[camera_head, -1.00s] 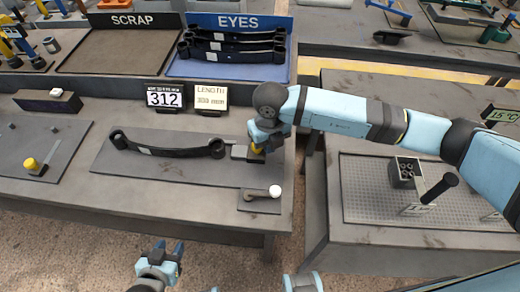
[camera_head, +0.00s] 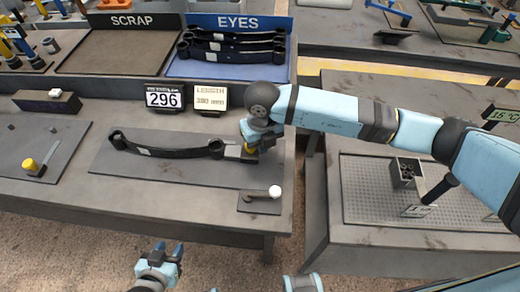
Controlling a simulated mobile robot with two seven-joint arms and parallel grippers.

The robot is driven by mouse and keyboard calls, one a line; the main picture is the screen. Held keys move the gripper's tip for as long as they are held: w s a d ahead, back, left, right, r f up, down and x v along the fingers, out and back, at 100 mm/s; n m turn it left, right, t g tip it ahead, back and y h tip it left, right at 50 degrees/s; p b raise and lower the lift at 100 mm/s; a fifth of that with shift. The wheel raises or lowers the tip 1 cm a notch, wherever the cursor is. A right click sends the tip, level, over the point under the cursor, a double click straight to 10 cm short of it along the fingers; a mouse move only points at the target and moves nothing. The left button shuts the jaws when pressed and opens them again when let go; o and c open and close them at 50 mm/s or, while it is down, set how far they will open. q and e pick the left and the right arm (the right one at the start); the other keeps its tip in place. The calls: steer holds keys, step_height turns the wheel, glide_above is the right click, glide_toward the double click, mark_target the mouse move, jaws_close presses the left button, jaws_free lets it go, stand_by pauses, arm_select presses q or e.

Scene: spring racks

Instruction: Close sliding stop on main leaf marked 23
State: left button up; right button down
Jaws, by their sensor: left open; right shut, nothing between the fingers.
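A dark leaf spring (camera_head: 170,151) with an eye at each end and a small pale label lies on the grey measuring plate (camera_head: 130,170). The label is too small to read, so I cannot tell if it says 23. The grey sliding stop (camera_head: 233,152) is at the leaf's right eye, very close to it; I cannot tell if they touch. My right gripper (camera_head: 249,149) is at the stop's right side, shut and empty, with its fingertips partly hidden by the wrist. My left gripper (camera_head: 170,250) is open and empty, low in front of the bench.
A display (camera_head: 164,97) reads 296 beside a length card (camera_head: 210,97). Behind are the scrap tray (camera_head: 120,52) and the blue eyes tray (camera_head: 274,72) with several leaves. A second bench (camera_head: 370,235) stands right.

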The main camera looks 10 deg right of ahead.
stand_by(0.8)
steer(key=shift+r, duration=0.1)
step_height(320, 180, up, 7)
steer(key=p, duration=0.3)
stand_by(0.6)
steer(key=shift+s+d, duration=0.1)
stand_by(0.4)
